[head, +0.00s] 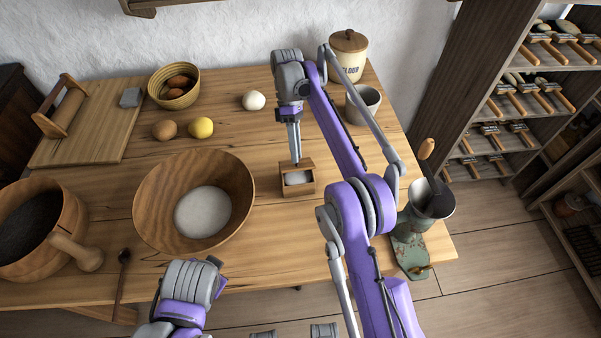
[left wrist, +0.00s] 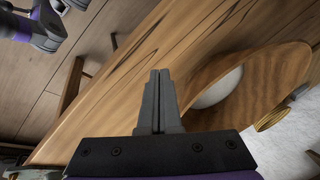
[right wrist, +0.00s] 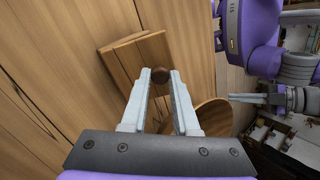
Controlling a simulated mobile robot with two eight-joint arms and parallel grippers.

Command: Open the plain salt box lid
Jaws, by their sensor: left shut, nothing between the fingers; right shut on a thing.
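The small wooden salt box (head: 299,191) stands on the table right of the large mixing bowl. Its lid (head: 290,166) appears raised at the back, and white contents (head: 298,178) show in front of it. My right gripper (head: 296,161) reaches down to the lid. The exact lid angle is hard to tell. My left gripper (left wrist: 160,75) is shut and empty over the table's front part; its hand shows low in the head view.
The wooden bowl (head: 150,205) with white contents is left of the box. An egg (head: 164,130), a lemon (head: 201,127) and a white ball (head: 253,100) lie behind. A grey cup (head: 363,104) and flour jar (head: 348,58) stand back right. Table in front of the box is clear.

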